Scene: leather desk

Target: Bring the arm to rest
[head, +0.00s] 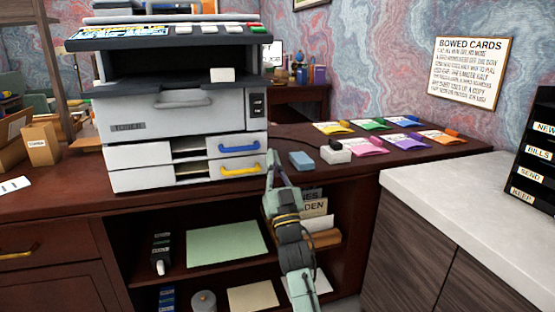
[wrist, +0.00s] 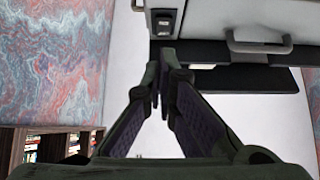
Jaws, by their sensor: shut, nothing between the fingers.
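My gripper (head: 271,158) is raised in front of the desk (head: 350,178), just right of the copier (head: 180,120). Its fingers point up and are shut with nothing between them. In the wrist view my gripper (wrist: 160,60) shows its two fingers meeting near the copier's side (wrist: 205,20). I cannot tell whether the fingertips touch the copier's lower drawer, which has a yellow handle (head: 240,169). The drawer above has a blue handle (head: 240,146).
A blue block (head: 301,161) and a white block (head: 336,152) lie right of my gripper, near several coloured packets (head: 368,146). Open shelves (head: 140,245) hold papers below the desk. A pale counter (head: 460,175) with a black labelled rack (head: 535,150) stands at the right.

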